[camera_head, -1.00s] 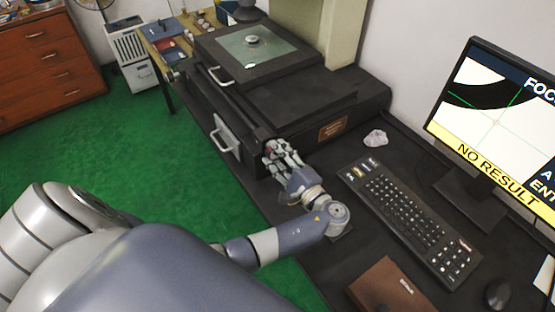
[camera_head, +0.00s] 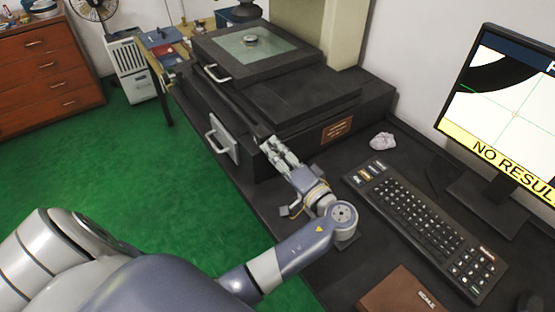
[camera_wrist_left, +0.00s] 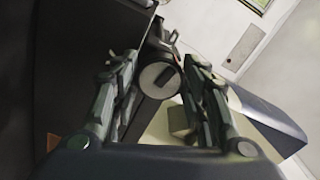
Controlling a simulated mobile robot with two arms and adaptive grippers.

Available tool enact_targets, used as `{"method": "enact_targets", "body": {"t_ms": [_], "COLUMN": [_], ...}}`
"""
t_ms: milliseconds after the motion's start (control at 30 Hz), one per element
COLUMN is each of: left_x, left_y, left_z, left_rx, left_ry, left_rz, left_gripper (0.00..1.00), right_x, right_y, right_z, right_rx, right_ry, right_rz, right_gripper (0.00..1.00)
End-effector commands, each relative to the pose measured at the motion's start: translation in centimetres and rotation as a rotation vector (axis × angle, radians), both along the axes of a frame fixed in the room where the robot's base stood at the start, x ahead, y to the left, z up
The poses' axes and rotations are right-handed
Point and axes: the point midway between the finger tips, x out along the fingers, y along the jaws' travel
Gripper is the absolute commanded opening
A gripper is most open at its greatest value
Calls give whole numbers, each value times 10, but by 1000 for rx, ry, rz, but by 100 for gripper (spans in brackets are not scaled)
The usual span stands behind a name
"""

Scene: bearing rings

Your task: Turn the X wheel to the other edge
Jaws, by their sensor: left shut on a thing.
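The X wheel shows in the left wrist view as a round grey knob (camera_wrist_left: 160,78) with a dark slot, between my two fingers. In the head view my gripper hides it at the front of the dark measuring machine (camera_head: 310,98). My left gripper (camera_head: 273,146) is shut on the wheel; its fingers (camera_wrist_left: 162,90) stand on either side of it in the left wrist view. The machine's stage carries a glass plate (camera_head: 275,52) with a small ring (camera_head: 250,40) on it. My right gripper is not in view.
A keyboard (camera_head: 425,222) lies right of my arm, near a crumpled pale object (camera_head: 382,141). The monitor (camera_head: 505,115) reads NO RESULT beneath a black arc and a crosshair. A brown box (camera_head: 408,292) lies at the desk front. Green floor (camera_head: 110,165) is open at left.

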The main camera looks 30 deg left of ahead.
Motion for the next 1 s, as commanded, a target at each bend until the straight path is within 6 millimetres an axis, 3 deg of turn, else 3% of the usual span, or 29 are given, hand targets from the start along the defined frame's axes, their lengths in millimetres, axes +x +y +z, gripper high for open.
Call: {"method": "enact_targets", "body": {"t_ms": [667, 700, 767, 1000], "left_x": [0, 0, 0, 0], "left_y": [0, 0, 0, 0], "left_z": [-1, -1, -1, -1], "left_rx": [-23, -23, -23, -22], "left_ry": [-51, -51, -50, -50], "left_rz": [0, 0, 0, 1], "left_gripper": [17, 50, 61, 61], "right_x": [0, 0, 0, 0], "right_y": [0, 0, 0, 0], "right_z": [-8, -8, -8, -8], "right_rx": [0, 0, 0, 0], "right_ry": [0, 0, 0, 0], "right_rz": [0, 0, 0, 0], "right_gripper": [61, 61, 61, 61]}}
